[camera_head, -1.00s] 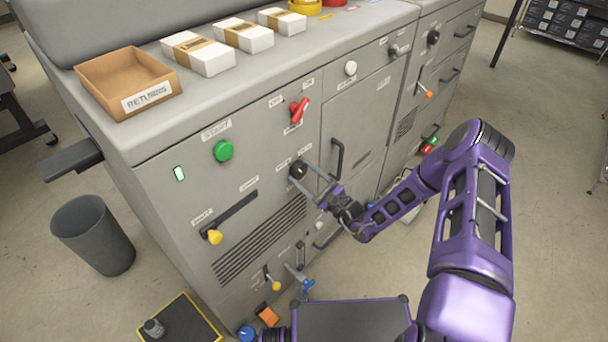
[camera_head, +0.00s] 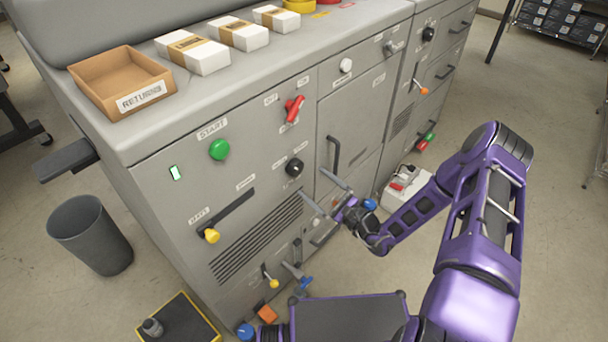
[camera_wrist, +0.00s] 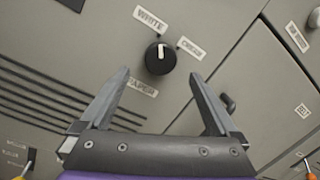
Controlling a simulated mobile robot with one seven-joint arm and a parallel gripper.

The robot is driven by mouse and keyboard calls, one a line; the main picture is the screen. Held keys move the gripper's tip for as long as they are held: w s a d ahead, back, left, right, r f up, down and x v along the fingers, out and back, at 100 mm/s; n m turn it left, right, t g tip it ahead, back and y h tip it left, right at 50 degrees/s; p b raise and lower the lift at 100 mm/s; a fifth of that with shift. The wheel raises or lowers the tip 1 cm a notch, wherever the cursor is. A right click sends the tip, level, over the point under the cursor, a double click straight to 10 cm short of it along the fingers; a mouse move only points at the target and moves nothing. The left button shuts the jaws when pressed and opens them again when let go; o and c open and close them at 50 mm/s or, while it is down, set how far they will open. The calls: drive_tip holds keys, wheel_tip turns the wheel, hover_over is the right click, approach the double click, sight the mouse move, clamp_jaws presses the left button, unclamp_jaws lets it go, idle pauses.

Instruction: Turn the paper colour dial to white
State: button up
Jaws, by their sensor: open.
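The paper colour dial (camera_head: 294,168) is a round black knob on the grey machine front. In the wrist view the dial (camera_wrist: 160,59) stands clear ahead of my gripper (camera_wrist: 161,78). Its white pointer mark points up, towards the right end of the WHITE label (camera_wrist: 150,18). The CREAM label (camera_wrist: 191,47) is to the dial's right, and the PAPER label below is partly hidden by a finger. My gripper (camera_head: 313,183) is open and empty, apart from the dial, to its lower right in the head view.
A red switch handle (camera_head: 293,108) is above the dial, and a green START button (camera_head: 219,149) is to the left. A yellow-knobbed lever (camera_head: 211,236) sits lower left. A door handle (camera_head: 333,153) sticks out just right of the dial, close to my fingers.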

drive_tip(key=v, duration=1.1)
